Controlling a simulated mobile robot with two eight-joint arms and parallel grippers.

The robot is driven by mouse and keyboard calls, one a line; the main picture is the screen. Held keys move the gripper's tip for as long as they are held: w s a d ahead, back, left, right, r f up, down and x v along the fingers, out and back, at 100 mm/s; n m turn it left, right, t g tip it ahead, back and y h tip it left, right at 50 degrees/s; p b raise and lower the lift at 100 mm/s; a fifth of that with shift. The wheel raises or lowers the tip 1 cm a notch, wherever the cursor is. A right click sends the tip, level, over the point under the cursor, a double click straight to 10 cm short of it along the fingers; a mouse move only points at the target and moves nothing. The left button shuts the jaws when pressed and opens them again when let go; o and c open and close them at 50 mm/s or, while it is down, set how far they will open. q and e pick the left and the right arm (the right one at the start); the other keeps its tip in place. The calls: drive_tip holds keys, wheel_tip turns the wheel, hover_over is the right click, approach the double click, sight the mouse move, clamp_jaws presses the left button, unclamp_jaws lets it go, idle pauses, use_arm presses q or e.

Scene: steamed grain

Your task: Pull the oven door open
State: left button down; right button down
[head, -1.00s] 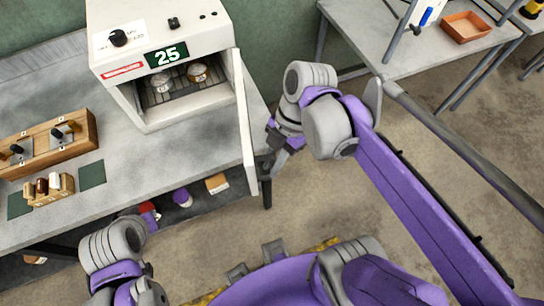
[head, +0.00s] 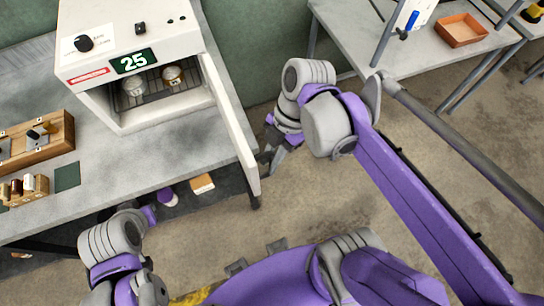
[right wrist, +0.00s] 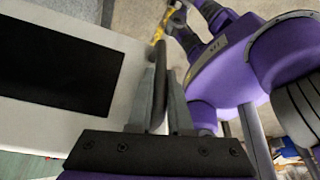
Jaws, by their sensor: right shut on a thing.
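The oven (head: 95,95) is a white box on the left table, with a green display reading 25. Its door (head: 232,120) stands open, swung out on the oven's right side. Two round containers (head: 172,75) sit on the rack inside. My right gripper (head: 272,160) is by the free edge of the door. In the right wrist view, its fingers (right wrist: 172,105) are shut on the dark bar handle (right wrist: 158,75), beside the door's white face and black window (right wrist: 60,65). My left arm shows at the lower left, but its gripper does not show.
A wooden rack (head: 38,140), a small holder with vials (head: 25,188) and a dark green pad (head: 67,176) lie on the left table. A second table with an orange tray (head: 461,30) stands at the back right. Open floor lies between the tables.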

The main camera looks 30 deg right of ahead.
drive_tip(key=shift+d, duration=0.15)
idle(0.3)
drive_tip(key=c, duration=0.8)
unclamp_jaws()
drive_tip(key=shift+c, duration=0.2)
drive_tip(key=v, duration=1)
drive_tip(key=shift+r, duration=0.4)
drive_tip(key=shift+w+d, duration=0.1)
